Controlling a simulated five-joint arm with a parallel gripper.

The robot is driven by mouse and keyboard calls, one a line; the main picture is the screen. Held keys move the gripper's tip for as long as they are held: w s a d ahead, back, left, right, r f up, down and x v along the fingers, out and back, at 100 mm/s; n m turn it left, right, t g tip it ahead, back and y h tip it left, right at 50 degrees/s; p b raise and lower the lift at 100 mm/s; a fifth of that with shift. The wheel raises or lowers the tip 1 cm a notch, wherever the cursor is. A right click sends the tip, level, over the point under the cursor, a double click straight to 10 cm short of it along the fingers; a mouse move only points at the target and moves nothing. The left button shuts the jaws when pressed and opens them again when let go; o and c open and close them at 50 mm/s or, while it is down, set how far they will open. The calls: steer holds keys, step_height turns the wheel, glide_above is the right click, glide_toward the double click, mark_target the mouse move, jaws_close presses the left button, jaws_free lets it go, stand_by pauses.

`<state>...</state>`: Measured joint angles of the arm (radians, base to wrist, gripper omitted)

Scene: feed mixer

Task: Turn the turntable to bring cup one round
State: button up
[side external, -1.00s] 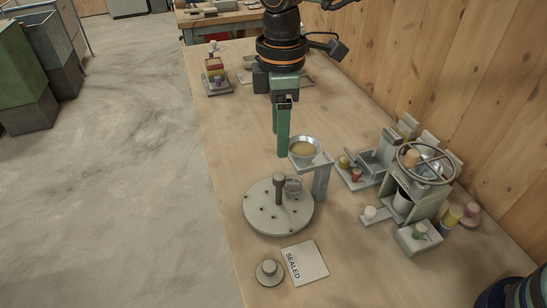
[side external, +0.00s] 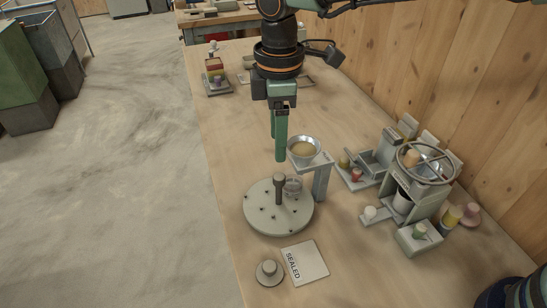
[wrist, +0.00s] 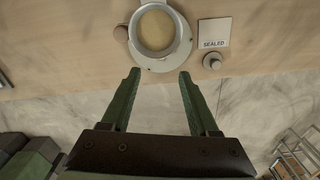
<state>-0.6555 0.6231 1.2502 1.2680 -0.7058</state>
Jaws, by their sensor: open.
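The turntable (side external: 262,218) is a round grey disc with several small dark holes or pegs, lying on the bench. A dark upright post (side external: 279,188) stands on it, with a small clear cup (side external: 293,187) close beside the post. A funnel-like bowl with tan contents (side external: 304,149) sits on a grey bracket (side external: 321,180) above the disc's far right edge; it also shows in the wrist view (wrist: 157,29), covering much of the disc. My gripper (side external: 279,157) points down, open and empty, behind and above the turntable, left of the bowl. I cannot tell which cup is cup one.
A card marked SEALED (side external: 305,262) and a round grey knob (side external: 269,272) lie in front of the turntable. A machine with a handwheel (side external: 427,163) and small coloured parts stand at the right. A small rack (side external: 216,81) is at the back left. The bench's left part is mostly clear.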

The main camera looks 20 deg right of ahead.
mark_target(278, 176)
step_height(278, 176, down, 9)
steer(key=shift+r, duration=0.1)
stand_by(0.3)
jaws_close()
steer(key=shift+r, duration=0.1)
stand_by(1.2)
